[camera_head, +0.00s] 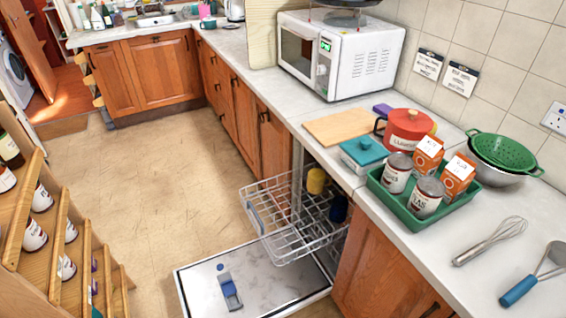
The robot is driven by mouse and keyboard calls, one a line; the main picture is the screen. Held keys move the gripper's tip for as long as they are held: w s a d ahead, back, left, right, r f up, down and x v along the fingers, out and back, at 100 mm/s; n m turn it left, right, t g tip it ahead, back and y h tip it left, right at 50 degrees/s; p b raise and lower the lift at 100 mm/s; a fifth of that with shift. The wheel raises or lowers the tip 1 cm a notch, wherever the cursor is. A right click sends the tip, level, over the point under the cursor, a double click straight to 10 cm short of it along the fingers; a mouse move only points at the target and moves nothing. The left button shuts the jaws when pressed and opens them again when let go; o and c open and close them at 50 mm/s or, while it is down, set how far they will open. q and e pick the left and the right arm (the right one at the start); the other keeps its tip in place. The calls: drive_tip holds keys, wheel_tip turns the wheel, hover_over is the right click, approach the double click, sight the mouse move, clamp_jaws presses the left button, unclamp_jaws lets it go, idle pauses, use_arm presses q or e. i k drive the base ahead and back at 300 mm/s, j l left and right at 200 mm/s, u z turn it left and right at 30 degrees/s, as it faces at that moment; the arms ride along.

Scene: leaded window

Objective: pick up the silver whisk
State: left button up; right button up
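The silver whisk (491,241) lies flat on the pale countertop at the lower right. Its wire head points up and to the right, and its handle points down and to the left. It lies apart from the other things around it. Neither my left nor my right gripper shows in the head view.
A green tray (384,202) with cans and cartons stands left of the whisk. A blue-handled utensil (519,291) lies to its right, and a green colander (504,152) sits behind. Below the counter, the dishwasher (253,287) is open with its rack (290,222) out.

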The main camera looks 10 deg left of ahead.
sight(460, 260)
drive_tip(key=z, duration=1.4)
drive_tip(key=l+u, duration=0.3)
drive_tip(key=k+j, duration=0.05)
